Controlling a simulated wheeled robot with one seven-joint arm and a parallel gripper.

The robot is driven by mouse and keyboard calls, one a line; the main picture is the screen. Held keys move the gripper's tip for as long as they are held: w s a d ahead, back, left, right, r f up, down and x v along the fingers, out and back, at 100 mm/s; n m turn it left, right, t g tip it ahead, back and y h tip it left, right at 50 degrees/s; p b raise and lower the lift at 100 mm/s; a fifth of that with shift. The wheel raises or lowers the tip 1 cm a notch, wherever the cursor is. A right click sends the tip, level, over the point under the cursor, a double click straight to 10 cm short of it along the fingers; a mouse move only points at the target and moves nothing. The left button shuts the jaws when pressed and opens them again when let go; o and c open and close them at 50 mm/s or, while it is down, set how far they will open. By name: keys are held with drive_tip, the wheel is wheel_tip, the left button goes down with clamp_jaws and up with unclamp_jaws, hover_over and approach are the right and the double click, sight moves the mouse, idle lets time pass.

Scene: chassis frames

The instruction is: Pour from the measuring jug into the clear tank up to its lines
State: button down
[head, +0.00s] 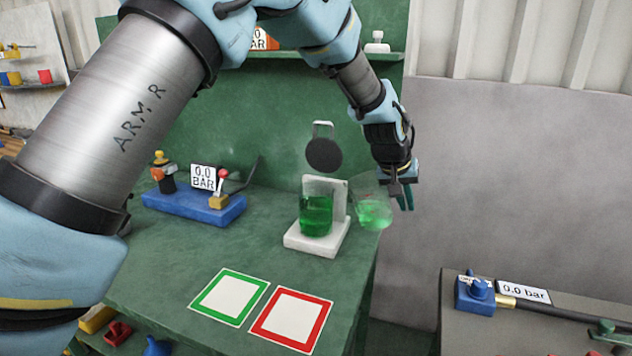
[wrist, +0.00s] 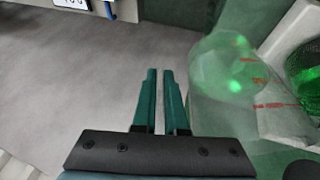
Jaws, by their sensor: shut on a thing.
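The clear tank (head: 316,216) stands on a white base on the green bench, with green liquid in its lower part. The measuring jug (head: 374,212) is see-through and holds some green liquid. It is in the air just right of the tank. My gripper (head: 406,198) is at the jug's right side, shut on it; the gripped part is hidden. In the wrist view the fingers (wrist: 160,78) are almost together, with the jug (wrist: 222,90) and its red marks right beside them. Part of the tank (wrist: 306,78) shows at the right edge. I cannot tell the jug's exact tilt.
A black disc (head: 323,155) on a white upright stands above the tank. Green-framed (head: 230,296) and red-framed (head: 291,318) squares lie empty in front. The bench ends just right of the tank.

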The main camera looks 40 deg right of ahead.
drive_tip(key=shift+s+d+f+t+y+p, duration=0.55)
drive_tip(key=shift+f+t+y+p, duration=0.55)
drive_tip(key=shift+f, duration=0.9)
drive_tip(key=shift+m+t, duration=0.3)
wheel_tip(320, 180, up, 5)
drive_tip(key=shift+f+p, duration=0.1)
drive_tip(key=shift+p, duration=0.85)
drive_tip(key=shift+s, duration=0.1)
